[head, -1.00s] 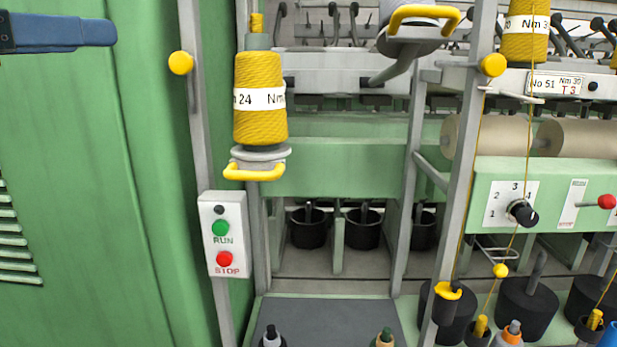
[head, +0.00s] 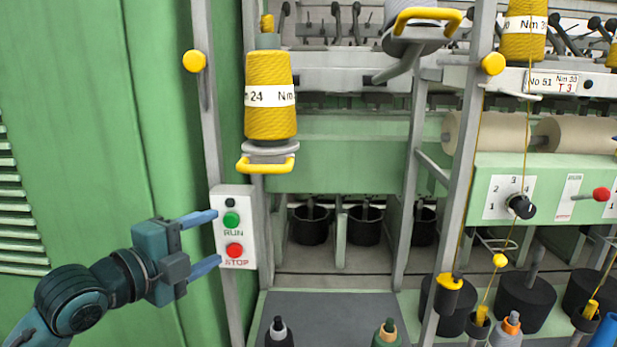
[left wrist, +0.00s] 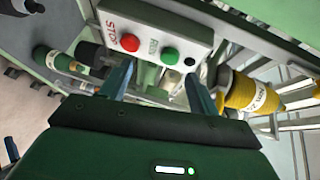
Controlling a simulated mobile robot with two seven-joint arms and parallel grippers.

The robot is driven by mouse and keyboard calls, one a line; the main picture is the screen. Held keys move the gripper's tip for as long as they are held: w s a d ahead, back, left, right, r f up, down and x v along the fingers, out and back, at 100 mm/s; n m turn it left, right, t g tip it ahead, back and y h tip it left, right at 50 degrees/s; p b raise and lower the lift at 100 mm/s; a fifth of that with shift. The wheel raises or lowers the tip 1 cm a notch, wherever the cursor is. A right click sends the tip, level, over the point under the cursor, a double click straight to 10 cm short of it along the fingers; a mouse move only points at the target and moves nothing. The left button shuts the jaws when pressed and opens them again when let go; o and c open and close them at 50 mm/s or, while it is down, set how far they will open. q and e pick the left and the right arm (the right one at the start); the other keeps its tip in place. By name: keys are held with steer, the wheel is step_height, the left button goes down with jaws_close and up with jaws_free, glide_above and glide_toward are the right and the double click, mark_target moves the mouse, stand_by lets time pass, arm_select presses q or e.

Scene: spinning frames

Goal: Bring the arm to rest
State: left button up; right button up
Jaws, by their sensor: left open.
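My left gripper (head: 208,240) is open and empty in the head view, at the lower left. Its two blue fingers point right, at the left edge of the white RUN/STOP box (head: 234,226). Whether the fingertips touch the box cannot be told. The box has a green RUN button (head: 231,219) and a red STOP button (head: 234,250). In the left wrist view, the fingers (left wrist: 162,85) are spread apart, with the box (left wrist: 158,22) beyond them.
A yellow yarn cone (head: 270,100) stands on a holder right of the box. A grey post (head: 209,110) with a yellow knob (head: 194,61) rises above it. A green cabinet wall (head: 90,120) fills the left. Bobbins (head: 279,333) stand low in front.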

arm_select(q)
steer(key=s+f+n+y, duration=0.15)
steer(key=f+n, duration=0.25)
steer(key=f, duration=0.4)
steer(key=s+d+f+n+g, duration=0.1)
steer(key=s+f+n, duration=0.25)
steer(key=f, duration=0.35)
steer(key=s+f+n+y, duration=0.1)
steer(key=s+f+n, duration=0.1)
steer(key=f+n, duration=0.45)
steer(key=s+f+n+g+y, duration=0.2)
steer(key=s+f+n, duration=0.4)
steer(key=s+f, duration=0.9)
steer(key=shift+s+d+f+n+y, duration=0.15)
steer(key=shift+d+f+n+y, duration=0.15)
steer(key=shift+d+f+y, duration=0.15)
